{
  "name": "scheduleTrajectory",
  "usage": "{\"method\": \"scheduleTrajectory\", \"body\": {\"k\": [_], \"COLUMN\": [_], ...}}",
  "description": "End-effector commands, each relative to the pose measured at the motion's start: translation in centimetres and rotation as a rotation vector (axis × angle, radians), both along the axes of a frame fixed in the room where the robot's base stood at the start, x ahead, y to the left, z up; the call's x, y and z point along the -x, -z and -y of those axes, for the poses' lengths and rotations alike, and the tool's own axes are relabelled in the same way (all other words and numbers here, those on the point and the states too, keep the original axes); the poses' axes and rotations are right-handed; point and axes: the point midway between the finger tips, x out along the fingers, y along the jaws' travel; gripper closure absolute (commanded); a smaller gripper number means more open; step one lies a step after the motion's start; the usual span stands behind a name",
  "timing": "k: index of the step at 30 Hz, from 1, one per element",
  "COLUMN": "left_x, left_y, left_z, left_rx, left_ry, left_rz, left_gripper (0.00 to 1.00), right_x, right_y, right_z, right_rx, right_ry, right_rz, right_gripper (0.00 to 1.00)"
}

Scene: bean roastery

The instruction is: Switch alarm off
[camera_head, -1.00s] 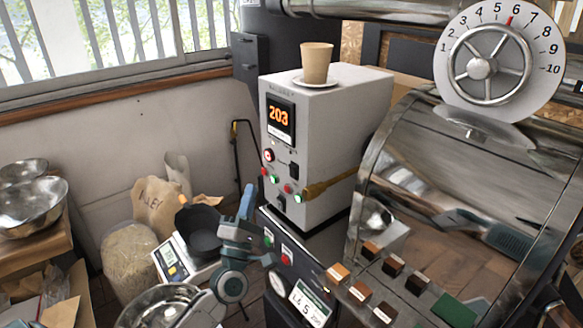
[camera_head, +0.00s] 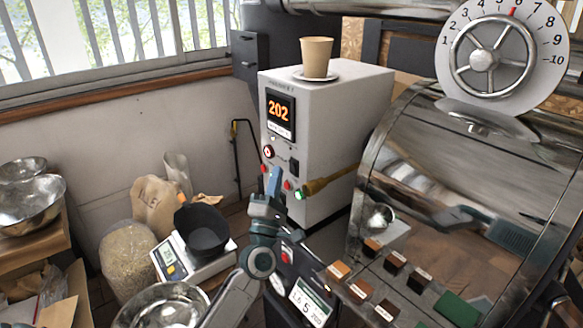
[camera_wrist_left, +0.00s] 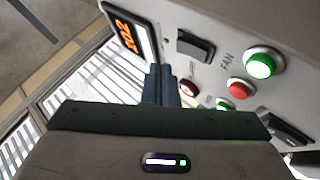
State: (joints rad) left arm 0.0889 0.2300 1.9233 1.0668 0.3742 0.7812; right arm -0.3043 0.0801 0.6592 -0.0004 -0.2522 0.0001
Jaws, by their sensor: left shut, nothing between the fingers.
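The white control box (camera_head: 330,125) stands in the middle of the head view with an orange display (camera_head: 280,112) reading 202. Its front has a ringed red control (camera_head: 268,152), a black rocker switch (camera_head: 294,168), red buttons and a green lit button (camera_head: 299,194). I cannot read which control is the alarm's. My left gripper (camera_head: 273,180) is shut and empty, in front of the lower panel, hiding some controls. In the left wrist view its fingertips (camera_wrist_left: 159,85) point at the panel beside a red control (camera_wrist_left: 188,88); contact is unclear. A green FAN button (camera_wrist_left: 262,65) is lit. My right gripper is not in view.
A paper cup (camera_head: 317,58) on a saucer tops the box. A shiny roaster drum (camera_head: 450,170) and wooden blocks (camera_head: 357,292) are at right. A scale (camera_head: 172,260) with a black pan (camera_head: 205,232), sacks and metal bowls are at left.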

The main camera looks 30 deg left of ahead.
Motion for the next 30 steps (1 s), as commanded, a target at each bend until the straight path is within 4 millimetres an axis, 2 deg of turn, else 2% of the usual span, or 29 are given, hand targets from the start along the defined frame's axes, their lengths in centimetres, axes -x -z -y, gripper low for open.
{"method": "scheduleTrajectory", "body": {"k": [7,30], "left_x": [-1.05,-1.07], "left_y": [-0.17,-0.19], "left_z": [0.45,0.45], "left_rx": [0.001,0.001], "left_ry": [0.001,0.001], "left_rz": [0.000,0.000], "left_gripper": [1.00,1.00], "right_x": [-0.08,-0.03], "right_y": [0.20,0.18], "right_z": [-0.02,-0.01], "right_rx": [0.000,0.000], "right_ry": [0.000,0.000], "right_rz": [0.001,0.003], "right_gripper": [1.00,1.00]}}
